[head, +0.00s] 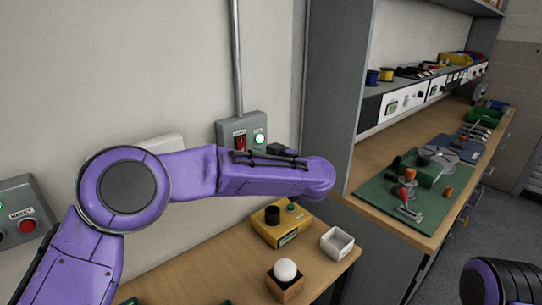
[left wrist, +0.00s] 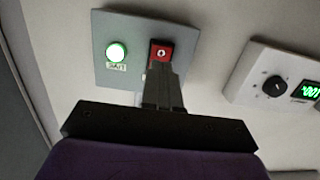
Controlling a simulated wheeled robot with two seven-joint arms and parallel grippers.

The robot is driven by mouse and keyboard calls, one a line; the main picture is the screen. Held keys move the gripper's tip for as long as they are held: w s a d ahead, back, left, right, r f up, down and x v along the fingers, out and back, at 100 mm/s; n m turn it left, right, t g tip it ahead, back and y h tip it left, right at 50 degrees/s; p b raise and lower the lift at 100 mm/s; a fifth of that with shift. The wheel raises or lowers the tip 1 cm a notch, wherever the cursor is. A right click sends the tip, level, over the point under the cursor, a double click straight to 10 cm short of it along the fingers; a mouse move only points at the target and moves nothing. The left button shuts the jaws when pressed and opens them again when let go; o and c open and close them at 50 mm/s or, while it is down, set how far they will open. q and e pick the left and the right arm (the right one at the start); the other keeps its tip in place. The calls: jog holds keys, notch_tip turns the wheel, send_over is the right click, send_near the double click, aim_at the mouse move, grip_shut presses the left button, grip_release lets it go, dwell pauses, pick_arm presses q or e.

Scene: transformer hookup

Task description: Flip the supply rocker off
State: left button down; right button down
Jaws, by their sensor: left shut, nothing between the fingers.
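The supply rocker (head: 240,143) is a red switch on a grey wall box (head: 226,130), beside a lit green lamp (head: 259,138). In the left wrist view the red rocker (left wrist: 161,51) sits right of the lit green lamp (left wrist: 117,52) on the grey box (left wrist: 101,25). My left gripper (left wrist: 163,68) is shut and empty, its fingertips at the lower edge of the rocker; I cannot tell whether they touch. In the head view my left arm hides the lower part of the box and most of the gripper. My right gripper is not in view.
A white panel with a dark knob (left wrist: 274,87) and green display is beside the box. Below, a bench holds a yellow device (head: 281,226), a white box (head: 337,243) and a white ball (head: 286,270) on a wooden block. Another control box (head: 24,210) is at left.

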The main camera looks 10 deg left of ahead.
aim_at(244, 147)
pick_arm(q)
jog(key=x, duration=0.3)
jog(key=shift+w+a+f+p, duration=0.1)
jog(key=shift+w+f+p, duration=0.1)
jog(key=shift+w+p, duration=0.15)
jog(key=shift+s+r, duration=0.1)
jog(key=shift+s, duration=0.1)
jog(key=shift+a+t+y, duration=0.2)
jog(key=shift+t+y, duration=0.1)
jog(key=shift+y, duration=0.1)
jog(key=shift+t+y, duration=0.3)
jog(key=shift+w+y, duration=0.25)
jog(key=shift+y, duration=0.05)
